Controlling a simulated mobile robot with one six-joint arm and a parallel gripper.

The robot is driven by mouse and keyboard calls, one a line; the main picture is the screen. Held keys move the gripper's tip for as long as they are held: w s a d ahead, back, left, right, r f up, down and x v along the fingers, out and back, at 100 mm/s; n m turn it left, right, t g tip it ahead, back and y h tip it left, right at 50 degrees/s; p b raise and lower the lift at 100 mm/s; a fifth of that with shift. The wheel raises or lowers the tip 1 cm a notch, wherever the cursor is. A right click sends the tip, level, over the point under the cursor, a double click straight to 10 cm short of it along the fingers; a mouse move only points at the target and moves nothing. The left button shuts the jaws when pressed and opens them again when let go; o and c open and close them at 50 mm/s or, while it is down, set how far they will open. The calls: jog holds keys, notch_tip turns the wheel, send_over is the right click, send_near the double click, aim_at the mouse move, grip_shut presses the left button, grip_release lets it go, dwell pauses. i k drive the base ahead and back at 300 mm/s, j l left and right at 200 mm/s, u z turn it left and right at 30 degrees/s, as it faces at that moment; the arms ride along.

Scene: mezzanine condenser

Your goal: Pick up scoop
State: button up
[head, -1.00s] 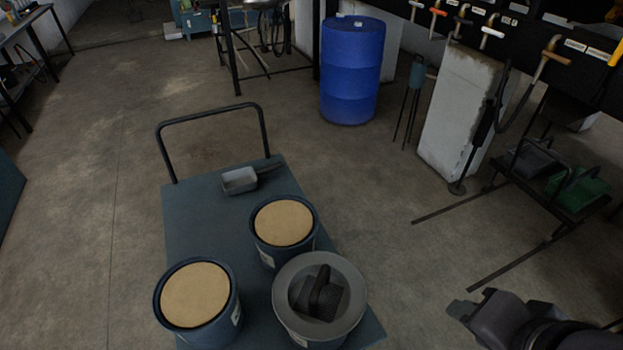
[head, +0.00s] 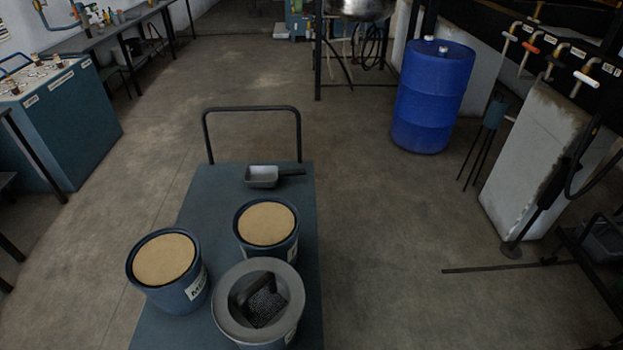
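The scoop (head: 262,177) is a grey metal scoop with a dark handle pointing right. It lies on the far end of the blue-grey platform cart (head: 219,188), just in front of the cart's push handle (head: 252,110). Nothing covers it in the head view. My gripper is not in view now.
Two tubs with tan contents (head: 164,259) (head: 266,223) and a grey-rimmed tub (head: 228,314) holding a dark object stand on the cart's near part. A blue drum (head: 432,97) and a pale pillar (head: 538,160) stand to the right. Floor on both sides of the cart is clear.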

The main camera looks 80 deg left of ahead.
aim_at(266, 177)
jog(key=i+j+u, duration=0.2)
jog(key=i+u, duration=0.6)
jog(key=u, duration=0.2)
jog(key=i+l+u, duration=0.1)
jog(key=i+u, duration=0.4)
jog(key=i+l+u, duration=0.25)
jog(key=u, duration=0.25)
jog(key=i+j+u, duration=0.25)
jog(key=u, duration=0.25)
jog(key=i+j+u, duration=0.15)
jog(key=i+u, duration=0.6)
jog(key=u, duration=0.2)
jog(key=i+l+u, duration=0.1)
jog(key=i+u, duration=0.35)
jog(key=i+l+u, duration=0.2)
jog(key=u, duration=0.3)
jog(key=i+j+u, duration=0.1)
jog(key=i, duration=0.1)
